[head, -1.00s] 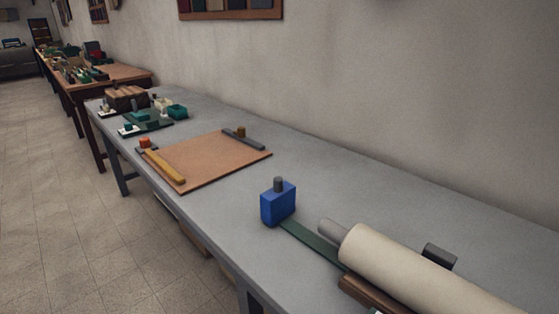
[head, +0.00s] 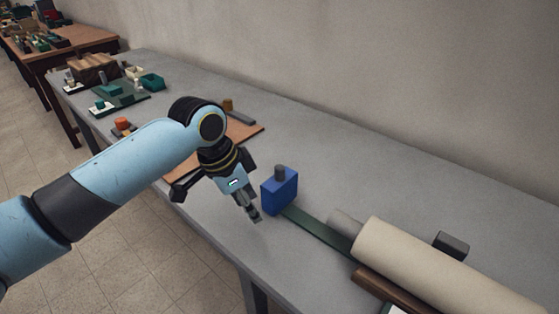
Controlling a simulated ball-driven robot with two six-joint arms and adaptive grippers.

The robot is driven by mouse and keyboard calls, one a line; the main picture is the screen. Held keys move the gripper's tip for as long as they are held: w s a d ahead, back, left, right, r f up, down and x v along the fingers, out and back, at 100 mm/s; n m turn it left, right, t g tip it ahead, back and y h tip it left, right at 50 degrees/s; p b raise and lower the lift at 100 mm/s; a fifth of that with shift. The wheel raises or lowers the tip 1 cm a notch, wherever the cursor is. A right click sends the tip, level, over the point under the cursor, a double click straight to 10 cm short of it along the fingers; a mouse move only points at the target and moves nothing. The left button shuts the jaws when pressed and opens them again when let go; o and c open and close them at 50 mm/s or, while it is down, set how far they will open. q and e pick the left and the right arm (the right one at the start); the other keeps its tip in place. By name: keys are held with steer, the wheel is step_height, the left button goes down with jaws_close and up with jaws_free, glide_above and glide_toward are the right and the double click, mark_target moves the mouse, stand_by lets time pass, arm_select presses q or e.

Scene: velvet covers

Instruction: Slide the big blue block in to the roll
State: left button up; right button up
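The big blue block (head: 281,192), with a grey knob (head: 280,171) on top, stands upright on the grey table at the left end of a dark green strip (head: 318,229). The strip runs from the block toward the cream roll (head: 440,262), and a stretch of it lies bare between them. My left gripper (head: 256,218) points down just left of the block, close to its left side. Whether it touches the block and how its fingers stand is too small to tell. My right gripper is not in view.
The roll's grey core end (head: 343,224) faces the block. A brown bar (head: 385,289) lies in front of the roll and a dark block (head: 451,244) behind it. A brown board (head: 247,131) is partly hidden behind my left arm. The table behind the blue block is clear.

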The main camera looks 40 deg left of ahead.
mark_target(280, 167)
arm_select(q)
steer(key=w+a+r+m+h, duration=0.2)
steer(key=w+a+r+m, duration=0.15)
steer(key=w+r, duration=0.65)
steer(key=shift+m, duration=0.35)
steer(key=x, duration=0.3)
steer(key=s+x, duration=0.1)
steer(key=x, duration=0.4)
steer(key=shift+s+d+f, duration=0.15)
steer(key=shift+d+f, duration=0.2)
steer(key=shift+d, duration=0.15)
steer(key=shift+c, duration=0.2)
jaws_close()
